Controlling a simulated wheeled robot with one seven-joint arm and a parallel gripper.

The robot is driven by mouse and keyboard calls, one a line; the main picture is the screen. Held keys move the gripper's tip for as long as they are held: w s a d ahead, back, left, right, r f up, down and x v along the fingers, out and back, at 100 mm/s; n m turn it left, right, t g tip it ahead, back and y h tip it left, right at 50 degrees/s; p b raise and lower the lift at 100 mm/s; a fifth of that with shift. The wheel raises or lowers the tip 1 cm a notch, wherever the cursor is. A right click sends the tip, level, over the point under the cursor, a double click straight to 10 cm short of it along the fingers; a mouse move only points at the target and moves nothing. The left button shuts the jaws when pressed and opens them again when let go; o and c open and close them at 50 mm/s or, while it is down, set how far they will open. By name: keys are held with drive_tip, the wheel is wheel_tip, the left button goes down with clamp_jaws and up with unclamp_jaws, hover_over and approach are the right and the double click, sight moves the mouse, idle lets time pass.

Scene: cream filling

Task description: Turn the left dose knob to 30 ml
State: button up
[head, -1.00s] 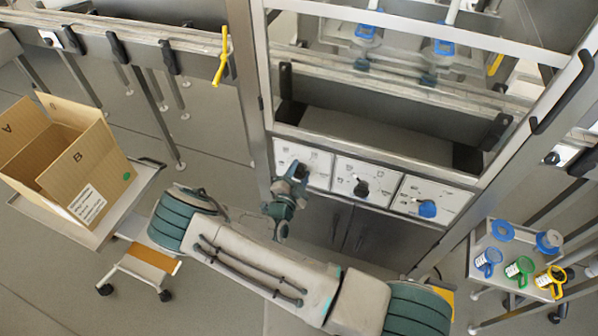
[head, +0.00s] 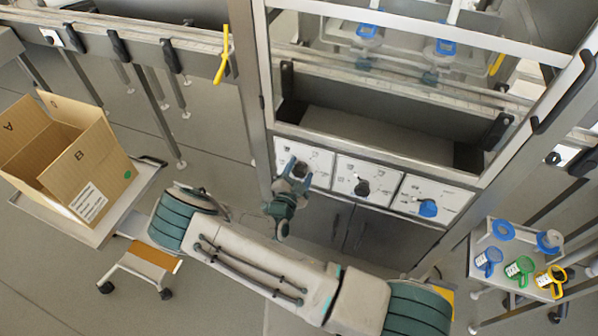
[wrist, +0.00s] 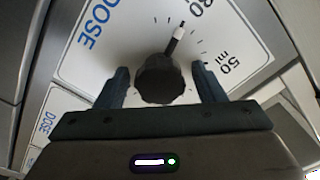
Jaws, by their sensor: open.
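The left dose knob (wrist: 160,82) is black, with a white-lined pointer, on a white dial plate (wrist: 105,40). In the wrist view the pointer aims up and slightly right, close to a partly cut-off number at the top edge that looks like 30. The "50 ml" mark lies further right. My gripper (wrist: 163,88) is open, with one finger on each side of the knob; gaps show between fingers and knob. In the head view my gripper (head: 291,186) is at the left dial panel (head: 318,160) and covers part of it.
A middle panel has a black knob (head: 361,187) and a right panel a blue knob (head: 428,208). An open cardboard box (head: 65,160) stands on a cart at left. A small table at right holds blue, green and yellow-handled items (head: 520,268).

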drive_tip(key=b+v, duration=0.1)
drive_tip(key=v, duration=1.3)
drive_tip(key=shift+b, duration=0.35)
drive_tip(key=shift+w+r, duration=0.1)
drive_tip(key=shift+w, duration=0.05)
